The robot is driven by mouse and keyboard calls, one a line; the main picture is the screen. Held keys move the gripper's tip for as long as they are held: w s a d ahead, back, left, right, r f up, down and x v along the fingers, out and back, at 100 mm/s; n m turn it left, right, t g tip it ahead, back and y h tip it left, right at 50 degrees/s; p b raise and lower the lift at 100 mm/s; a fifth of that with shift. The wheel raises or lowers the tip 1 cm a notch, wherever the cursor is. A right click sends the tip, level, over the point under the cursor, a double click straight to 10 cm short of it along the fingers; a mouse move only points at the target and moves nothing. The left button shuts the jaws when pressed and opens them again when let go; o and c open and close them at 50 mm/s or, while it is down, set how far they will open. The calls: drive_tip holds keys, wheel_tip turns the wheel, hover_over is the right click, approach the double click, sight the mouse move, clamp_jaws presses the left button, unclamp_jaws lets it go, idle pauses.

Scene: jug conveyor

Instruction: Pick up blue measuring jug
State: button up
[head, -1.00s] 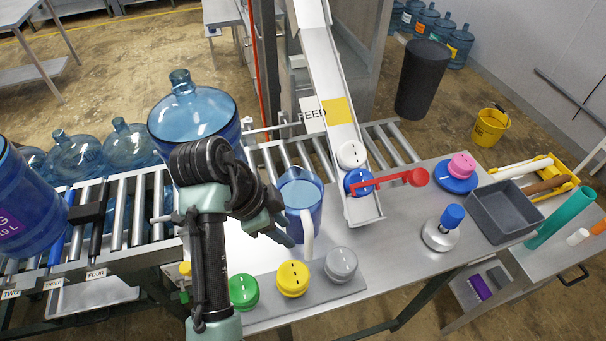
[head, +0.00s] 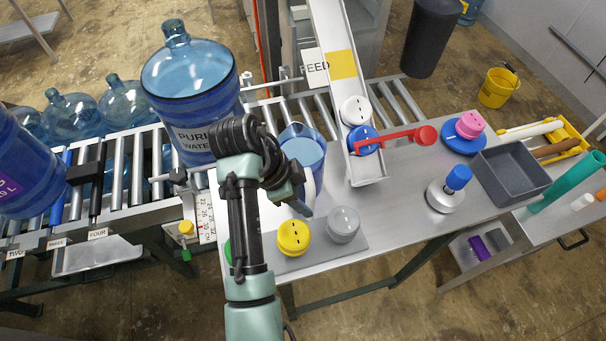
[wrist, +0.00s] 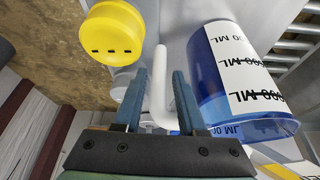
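The blue measuring jug (head: 303,153) stands upright on the steel table, beside the roller conveyor. It is translucent blue, with a white handle (head: 309,187) facing the table's front edge. In the wrist view the jug (wrist: 240,80) lies on the right, with a white millilitre label. My gripper (head: 299,200) is low beside the handle, its fingertips partly hidden by the wrist in the head view. In the wrist view my gripper (wrist: 158,88) is open, and the white handle shows between its two fingers. Contact with the handle cannot be seen.
A yellow cap (head: 293,237) and a grey cap (head: 343,223) sit close to the jug on a grey strip. A large water bottle (head: 190,95) stands left on the rollers. The feed chute (head: 343,68), with a red lever (head: 400,138), is right of the jug.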

sight(310, 207)
drive_tip(key=p+x, duration=0.1)
drive_tip(key=x, duration=0.3)
drive_tip(key=shift+d+p, duration=0.1)
drive_tip(key=shift+p, duration=0.2)
drive_tip(key=shift+c, duration=0.3)
clamp_jaws()
idle(0.8)
drive_tip(key=shift+w+r, duration=0.15)
drive_tip(key=shift+r, duration=0.05)
